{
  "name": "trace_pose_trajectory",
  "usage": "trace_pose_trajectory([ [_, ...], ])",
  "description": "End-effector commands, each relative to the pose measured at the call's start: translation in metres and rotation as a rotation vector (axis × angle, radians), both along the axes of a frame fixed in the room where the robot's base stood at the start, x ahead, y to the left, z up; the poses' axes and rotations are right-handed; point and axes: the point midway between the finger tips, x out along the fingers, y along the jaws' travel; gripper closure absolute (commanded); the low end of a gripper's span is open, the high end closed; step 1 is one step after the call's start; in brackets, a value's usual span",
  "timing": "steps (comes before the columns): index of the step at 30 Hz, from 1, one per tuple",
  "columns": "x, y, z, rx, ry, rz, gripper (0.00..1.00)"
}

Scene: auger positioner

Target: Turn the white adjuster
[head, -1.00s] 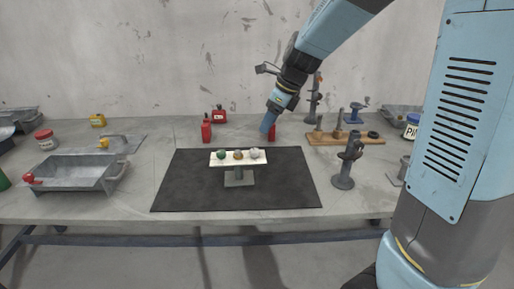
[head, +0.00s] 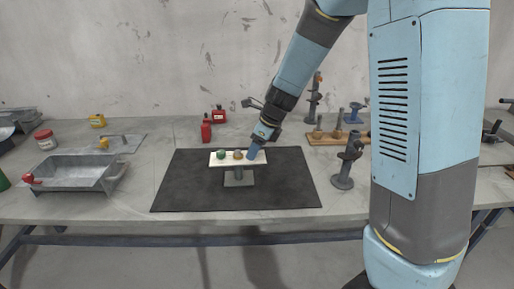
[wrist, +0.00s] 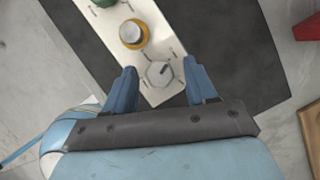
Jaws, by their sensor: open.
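The white adjuster (wrist: 158,73) is a pale knob at the end of a white panel (wrist: 111,22), below a yellow-orange adjuster (wrist: 133,33) and a green one (wrist: 104,2) in the wrist view. My gripper (wrist: 160,68) is open, with one blue finger on each side of the white adjuster in that view. The height gap between fingertips and knob cannot be told. In the head view my gripper (head: 254,152) is over the panel's right end and hides the white adjuster. The green adjuster (head: 221,154) and yellow one (head: 238,155) are left of it.
The panel stands on a grey post on a black mat (head: 190,190). A grey clamp stand (head: 346,165) is to the right. A metal tray (head: 75,173) is at left. Red bottles (head: 206,130) stand behind. The mat around the panel is clear.

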Motion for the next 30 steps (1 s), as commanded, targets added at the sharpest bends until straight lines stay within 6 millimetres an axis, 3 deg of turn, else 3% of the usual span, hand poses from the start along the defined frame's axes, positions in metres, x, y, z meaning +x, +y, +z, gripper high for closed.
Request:
trace_pose_trajectory([
  [3, 0.0, 0.0001, 0.0003, 0.0, 0.0, 0.0, 0.44],
  [21, 0.0003, -0.0056, 0.0005, 0.001, -0.001, -0.002, 1.0],
  [30, 0.0002, 0.0008, 0.0007, 0.001, -0.001, 0.028, 1.0],
])
